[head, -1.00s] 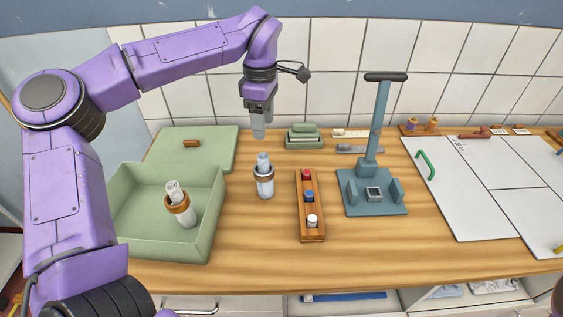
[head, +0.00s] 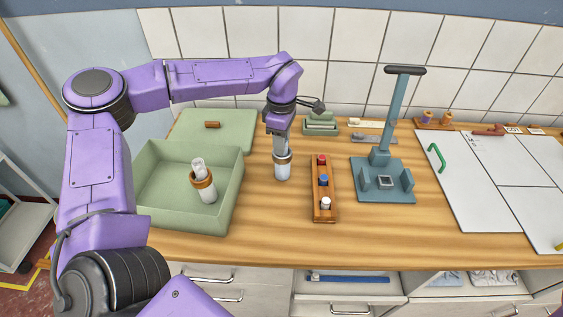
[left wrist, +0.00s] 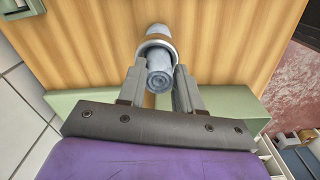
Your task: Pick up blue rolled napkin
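The blue rolled napkin (head: 282,169) stands upright on the wooden counter, right of the green tray. It is pale blue-grey with a brown ring around it. My left gripper (head: 281,144) points down over its top end. In the left wrist view the napkin's rolled end (left wrist: 160,80) lies between the two fingers of my left gripper (left wrist: 160,72). The fingers stand on either side and look open, with no clear grip. The ring (left wrist: 155,45) is just beyond the fingertips. My right gripper is not in view.
The green tray (head: 157,218) holds a white rolled napkin (head: 204,187) with a ring. A wooden rack (head: 316,212) with red, blue and white-topped pieces stands close to the right. Beyond it is a teal press stand (head: 385,194). Bare counter lies in front.

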